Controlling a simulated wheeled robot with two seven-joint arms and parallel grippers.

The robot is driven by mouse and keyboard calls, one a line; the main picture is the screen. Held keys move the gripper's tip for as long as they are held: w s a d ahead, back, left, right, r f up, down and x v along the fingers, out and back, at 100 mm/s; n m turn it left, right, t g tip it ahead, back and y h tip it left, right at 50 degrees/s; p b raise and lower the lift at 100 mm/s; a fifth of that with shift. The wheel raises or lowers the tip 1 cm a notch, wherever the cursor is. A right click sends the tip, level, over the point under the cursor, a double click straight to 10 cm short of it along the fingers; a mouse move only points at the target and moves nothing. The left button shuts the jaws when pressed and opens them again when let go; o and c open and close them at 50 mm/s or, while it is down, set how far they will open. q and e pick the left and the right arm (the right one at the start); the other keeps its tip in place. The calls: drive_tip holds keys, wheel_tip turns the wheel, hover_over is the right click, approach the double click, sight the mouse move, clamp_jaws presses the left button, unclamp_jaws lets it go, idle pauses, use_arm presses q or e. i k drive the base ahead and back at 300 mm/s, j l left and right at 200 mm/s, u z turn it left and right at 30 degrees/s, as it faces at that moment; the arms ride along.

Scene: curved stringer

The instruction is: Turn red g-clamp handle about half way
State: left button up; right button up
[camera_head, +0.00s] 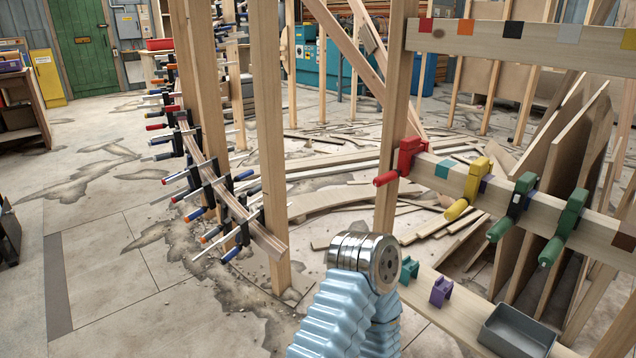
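The red g-clamp (411,156) sits on the middle wooden rail, beside the upright post, over the left end of the rail. Its red handle (386,178) sticks out toward me, to the lower left of the clamp body. How far the handle is turned cannot be told. One of my arms shows at the bottom centre as a light blue ribbed sleeve with a metal joint, below the red clamp and apart from it. Neither gripper shows in the head view.
A yellow clamp (470,188) and two green clamps (512,207) (566,226) hang on the same rail (542,214). A lower board (455,317) carries a teal piece (409,270), a purple piece (440,291) and a grey tray (515,332). Leaning boards stand behind the rail at right.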

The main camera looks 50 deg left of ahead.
sight(379, 182)
drive_tip(key=u, duration=1.3)
